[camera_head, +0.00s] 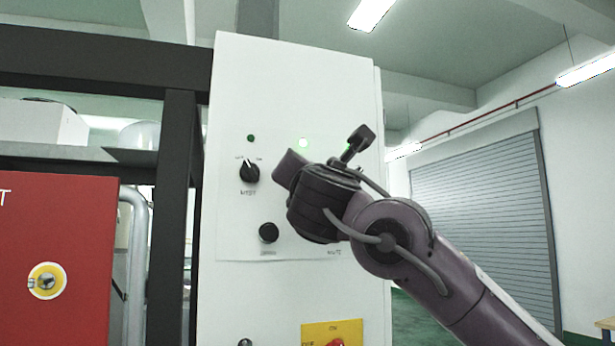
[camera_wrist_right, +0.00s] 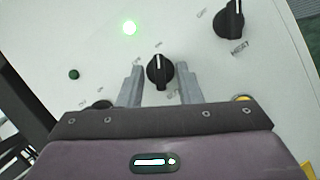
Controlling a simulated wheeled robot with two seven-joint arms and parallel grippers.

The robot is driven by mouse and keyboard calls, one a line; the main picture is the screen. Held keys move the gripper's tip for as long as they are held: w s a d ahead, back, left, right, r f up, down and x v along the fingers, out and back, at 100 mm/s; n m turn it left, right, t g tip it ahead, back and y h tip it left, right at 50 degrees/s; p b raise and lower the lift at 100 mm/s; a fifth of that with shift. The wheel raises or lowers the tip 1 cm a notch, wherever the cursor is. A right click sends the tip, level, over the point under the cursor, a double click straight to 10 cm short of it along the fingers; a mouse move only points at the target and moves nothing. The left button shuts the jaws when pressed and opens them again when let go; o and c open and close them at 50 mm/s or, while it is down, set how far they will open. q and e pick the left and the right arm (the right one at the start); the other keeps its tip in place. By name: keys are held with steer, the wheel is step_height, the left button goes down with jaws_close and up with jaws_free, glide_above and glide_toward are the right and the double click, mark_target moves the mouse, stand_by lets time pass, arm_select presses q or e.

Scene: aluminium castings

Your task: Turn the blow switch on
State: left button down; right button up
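The white control panel (camera_head: 290,90) carries a row of black rotary knobs. In the right wrist view, one black knob (camera_wrist_right: 160,72) with a white pointer mark stands between the fingers of my right gripper (camera_wrist_right: 160,76). The fingers are open, with a small gap on each side of the knob. A green lamp (camera_wrist_right: 129,27) above that knob is lit. The knob's label is too blurred to read, so I cannot confirm it is the blow switch. In the head view, my right wrist hides this knob and the fingertips. My left gripper is not in view.
A left knob (camera_head: 249,171) sits under a dark green lamp (camera_head: 250,138). Another knob (camera_wrist_right: 229,20) is at upper right in the wrist view. A black button (camera_head: 268,232) and a yellow plate (camera_head: 318,331) are lower. A red box (camera_head: 70,240) stands left.

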steer(key=shift+f, duration=0.1)
steer(key=b+v, duration=0.3)
steer(key=v, duration=0.4)
steer(key=shift+s+b, duration=0.3)
steer(key=shift+s, duration=0.05)
steer(key=shift+f, duration=0.2)
